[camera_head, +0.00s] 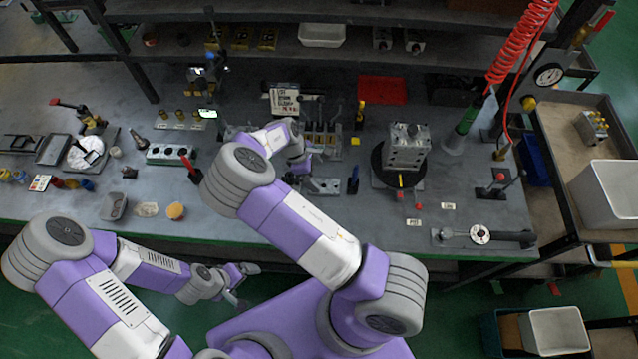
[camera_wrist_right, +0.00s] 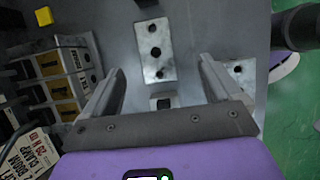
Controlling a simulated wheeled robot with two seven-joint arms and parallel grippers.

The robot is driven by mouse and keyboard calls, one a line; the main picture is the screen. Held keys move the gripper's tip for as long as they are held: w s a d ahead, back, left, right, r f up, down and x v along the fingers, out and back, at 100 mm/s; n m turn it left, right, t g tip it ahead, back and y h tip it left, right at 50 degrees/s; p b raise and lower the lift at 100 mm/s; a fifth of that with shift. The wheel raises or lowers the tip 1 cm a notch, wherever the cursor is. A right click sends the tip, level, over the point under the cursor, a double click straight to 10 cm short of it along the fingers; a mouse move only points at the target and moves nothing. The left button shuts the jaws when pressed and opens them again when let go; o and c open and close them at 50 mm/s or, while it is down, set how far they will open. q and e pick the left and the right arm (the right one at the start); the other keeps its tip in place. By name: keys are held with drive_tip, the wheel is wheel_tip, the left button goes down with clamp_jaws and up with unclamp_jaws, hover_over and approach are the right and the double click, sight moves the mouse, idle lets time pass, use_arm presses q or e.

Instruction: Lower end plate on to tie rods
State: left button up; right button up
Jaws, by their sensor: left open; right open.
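A flat grey metal plate with holes (camera_head: 322,186) lies near the front of the bench. In the right wrist view this plate (camera_wrist_right: 155,50) lies flat beyond the fingers. A second plate with holes (camera_wrist_right: 240,72) shows partly behind the right-hand finger. My right gripper (camera_wrist_right: 160,66) is open and empty above the bench; in the head view it is mostly hidden by my arm. A row of valve blocks with yellow labels (camera_head: 321,138) stands behind the plate. I cannot make out the tie rods clearly. My left gripper (camera_head: 242,277) is open and empty, in front of the bench edge.
A metal block (camera_head: 405,148) stands on a black round turntable to the right. A yellow cube (camera_head: 357,141), a printed sign (camera_head: 285,103) and a blue upright tool (camera_head: 353,180) surround the work area. A torque wrench (camera_head: 480,236) lies at front right.

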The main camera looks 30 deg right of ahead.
sight(324, 186)
drive_tip(key=shift+w+f+b, duration=0.35)
drive_tip(key=shift+w+f, duration=0.45)
drive_tip(key=shift+f, duration=0.35)
drive_tip(key=shift+s+x, duration=0.15)
drive_tip(key=shift+x, duration=1.6)
drive_tip(key=shift+s+x, duration=0.2)
drive_tip(key=shift+x, duration=1.55)
drive_tip(key=shift+r, duration=0.15)
drive_tip(key=c, duration=1.3)
